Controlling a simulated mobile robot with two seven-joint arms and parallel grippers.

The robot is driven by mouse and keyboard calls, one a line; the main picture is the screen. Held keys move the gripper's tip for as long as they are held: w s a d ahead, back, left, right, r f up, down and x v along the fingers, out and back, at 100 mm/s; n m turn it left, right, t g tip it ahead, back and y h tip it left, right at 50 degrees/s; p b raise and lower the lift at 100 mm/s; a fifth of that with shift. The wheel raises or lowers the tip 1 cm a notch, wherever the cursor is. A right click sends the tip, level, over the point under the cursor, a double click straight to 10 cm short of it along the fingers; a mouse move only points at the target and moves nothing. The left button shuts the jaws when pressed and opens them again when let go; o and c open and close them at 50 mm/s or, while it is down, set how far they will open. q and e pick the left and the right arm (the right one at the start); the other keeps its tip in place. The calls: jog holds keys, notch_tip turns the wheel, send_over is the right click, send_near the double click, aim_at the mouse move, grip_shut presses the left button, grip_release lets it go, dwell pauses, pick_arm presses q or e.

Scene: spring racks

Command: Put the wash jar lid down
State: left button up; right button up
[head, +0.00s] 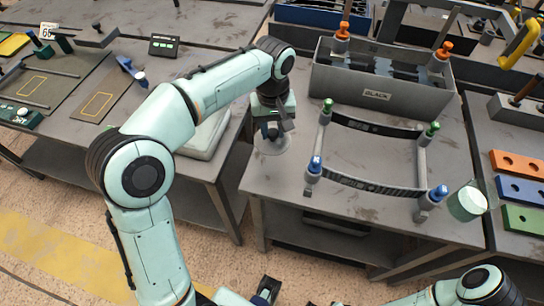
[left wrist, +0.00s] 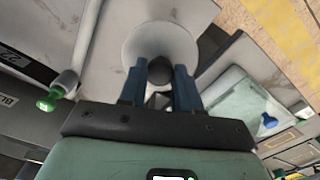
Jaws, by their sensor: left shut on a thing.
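My left gripper (head: 272,130) is shut on the knob of the wash jar lid (head: 271,146), a pale round disc. It is over the left end of the middle table. In the left wrist view the lid (left wrist: 150,35) shows beyond the blue fingers (left wrist: 160,82), with its dark knob between them. I cannot tell whether the lid touches the tabletop. The wash jar (head: 468,203), clear glass with pale green contents, stands at the table's right front corner. A dark and blue part at the bottom edge looks like my right gripper (head: 265,292); its jaws are unclear.
A rack with green and blue knobs and dark springs (head: 372,186) stands right of the lid. A grey bin marked BLACK (head: 376,95) is behind it. A pale tray (head: 207,135) is on the left table, across a gap. Bare tabletop (head: 275,185) lies in front of the lid.

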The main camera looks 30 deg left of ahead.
pick_arm(q)
notch_tip(320, 180, down, 11)
jog(key=shift+f+b, duration=0.1)
jog(key=shift+b, duration=0.6)
jog(key=shift+f, duration=0.1)
jog(key=o, duration=1.1)
notch_tip(320, 180, up, 12)
jog(key=shift+r+p, duration=0.15)
jog(key=shift+p, duration=0.85)
